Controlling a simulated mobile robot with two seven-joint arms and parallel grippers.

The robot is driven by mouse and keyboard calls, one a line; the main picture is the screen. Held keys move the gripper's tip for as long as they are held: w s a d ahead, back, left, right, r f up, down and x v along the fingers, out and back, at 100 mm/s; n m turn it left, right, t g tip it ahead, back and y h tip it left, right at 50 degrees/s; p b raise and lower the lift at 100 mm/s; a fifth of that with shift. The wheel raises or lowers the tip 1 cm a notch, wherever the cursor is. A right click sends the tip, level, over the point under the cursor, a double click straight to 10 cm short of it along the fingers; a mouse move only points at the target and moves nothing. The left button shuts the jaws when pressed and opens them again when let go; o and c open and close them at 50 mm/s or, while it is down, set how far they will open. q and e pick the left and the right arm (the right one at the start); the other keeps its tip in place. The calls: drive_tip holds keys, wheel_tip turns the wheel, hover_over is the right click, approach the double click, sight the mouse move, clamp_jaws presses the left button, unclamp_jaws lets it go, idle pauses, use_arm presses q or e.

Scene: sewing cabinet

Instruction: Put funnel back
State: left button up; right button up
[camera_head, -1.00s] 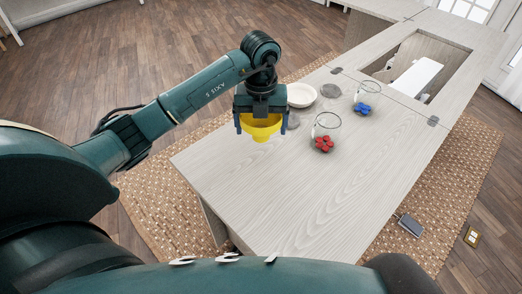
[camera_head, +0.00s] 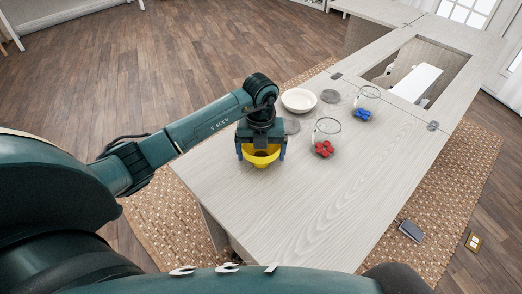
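The yellow funnel (camera_head: 260,158) is in my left gripper (camera_head: 261,152), whose fingers are on either side of it. It is low over the near left part of the light wooden tabletop (camera_head: 310,200). I cannot tell whether it touches the table. My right gripper is not in view.
Two glass jars stand to the right, one with red pieces (camera_head: 324,149) and one with blue pieces (camera_head: 362,114). A white bowl (camera_head: 298,99) and grey discs (camera_head: 330,96) lie behind. A rectangular opening (camera_head: 420,70) is at the back right. The front tabletop is clear.

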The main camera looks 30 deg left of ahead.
use_arm(q)
drive_tip(key=shift+o, duration=1)
wheel_tip(320, 180, up, 12)
drive_tip(key=shift+r, duration=0.2)
